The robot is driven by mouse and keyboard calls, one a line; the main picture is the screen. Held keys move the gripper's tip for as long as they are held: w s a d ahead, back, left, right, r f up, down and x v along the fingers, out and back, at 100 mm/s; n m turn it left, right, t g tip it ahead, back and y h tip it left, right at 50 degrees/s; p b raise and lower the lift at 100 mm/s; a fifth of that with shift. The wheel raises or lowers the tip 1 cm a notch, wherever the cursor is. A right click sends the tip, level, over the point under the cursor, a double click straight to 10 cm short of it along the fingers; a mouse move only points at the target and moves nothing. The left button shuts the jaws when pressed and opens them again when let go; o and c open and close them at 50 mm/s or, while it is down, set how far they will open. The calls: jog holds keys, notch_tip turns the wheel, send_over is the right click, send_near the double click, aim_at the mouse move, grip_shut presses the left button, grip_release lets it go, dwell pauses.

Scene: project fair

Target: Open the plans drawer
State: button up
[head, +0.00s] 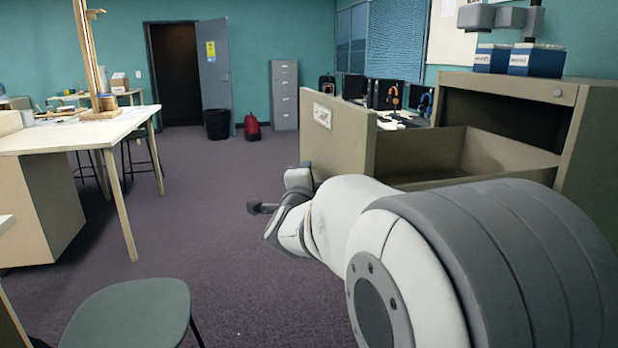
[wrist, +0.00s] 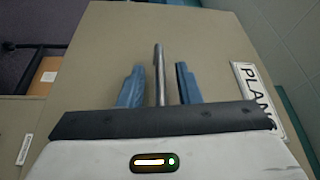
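The plans drawer (head: 515,162) stands far out of its beige cabinet (head: 588,140) in the head view, with its inside showing. Its front panel (head: 345,150) carries a white label (head: 322,116). In the wrist view the label (wrist: 256,98) reads "PLAN", with its end cut off. A metal bar handle (wrist: 159,52) stands between the two blue fingers of my gripper (wrist: 158,72). A gap shows on each side of the bar, so my gripper is open around it and not clamped. In the head view my arm hides the handle.
Blue boxes (head: 537,61) stand on the cabinet top. A green chair (head: 130,315) is at the front left, and a white-topped table (head: 75,132) stands at the left. The carpet (head: 215,200) between table and drawer is clear.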

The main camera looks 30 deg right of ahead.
jog(key=shift+s+a, duration=0.1)
jog(key=v, duration=0.7)
jog(key=shift+s+a, duration=0.15)
jog(key=shift+s, duration=0.1)
